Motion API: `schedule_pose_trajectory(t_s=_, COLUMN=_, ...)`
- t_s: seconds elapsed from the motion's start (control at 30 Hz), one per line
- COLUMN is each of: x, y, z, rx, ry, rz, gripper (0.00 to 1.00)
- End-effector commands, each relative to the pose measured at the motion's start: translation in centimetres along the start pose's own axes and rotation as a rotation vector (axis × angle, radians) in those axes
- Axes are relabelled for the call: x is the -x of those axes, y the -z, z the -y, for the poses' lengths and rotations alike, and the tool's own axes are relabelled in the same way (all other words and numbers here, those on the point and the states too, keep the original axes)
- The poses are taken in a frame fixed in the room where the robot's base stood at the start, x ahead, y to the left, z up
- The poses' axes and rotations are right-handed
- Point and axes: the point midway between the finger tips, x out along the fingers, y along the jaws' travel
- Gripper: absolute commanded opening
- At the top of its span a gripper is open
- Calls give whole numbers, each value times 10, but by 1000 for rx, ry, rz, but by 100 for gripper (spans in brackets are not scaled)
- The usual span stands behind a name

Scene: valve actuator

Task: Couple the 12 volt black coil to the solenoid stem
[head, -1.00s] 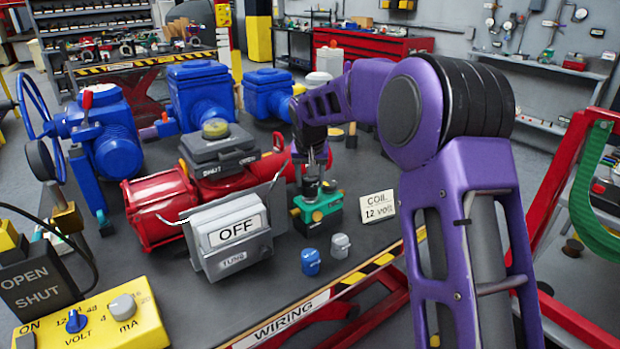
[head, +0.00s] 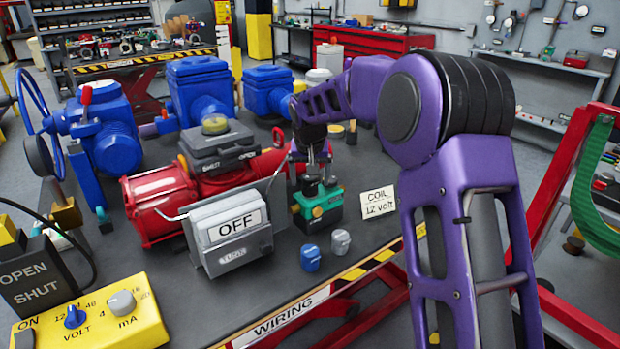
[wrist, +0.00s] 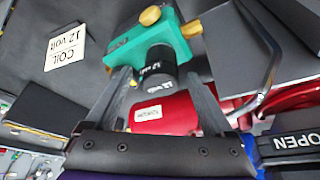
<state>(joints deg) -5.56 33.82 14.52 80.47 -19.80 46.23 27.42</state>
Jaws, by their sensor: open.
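The green solenoid body (head: 317,208) with brass fittings stands on the table under my gripper (head: 317,172). In the wrist view, the green body (wrist: 160,42) shows at the top.
A card reading COIL 12 VOLT (head: 379,202) stands to the right. A blue knob-like part (head: 310,258) and a grey one (head: 340,241) stand in front. The grey OFF box (head: 232,232) and red actuator (head: 160,205) crowd the left. The table's striped edge (head: 365,268) is close in front.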

Motion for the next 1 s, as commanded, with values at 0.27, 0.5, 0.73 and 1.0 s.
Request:
schedule_pose_trajectory(t_s=0.27, x=53, y=2, z=0, rx=1, ry=1, rz=-6, gripper=87)
schedule_pose_trajectory(t_s=0.5, x=113, y=1, z=0, rx=1, ry=1, rz=-5, gripper=87)
schedule_pose_trajectory(t_s=0.73, x=155, y=1, z=0, rx=0, ry=1, rz=-3, gripper=87)
schedule_pose_trajectory(t_s=1.0, x=172, y=0, z=0, rx=0, ry=1, rz=-2, gripper=87)
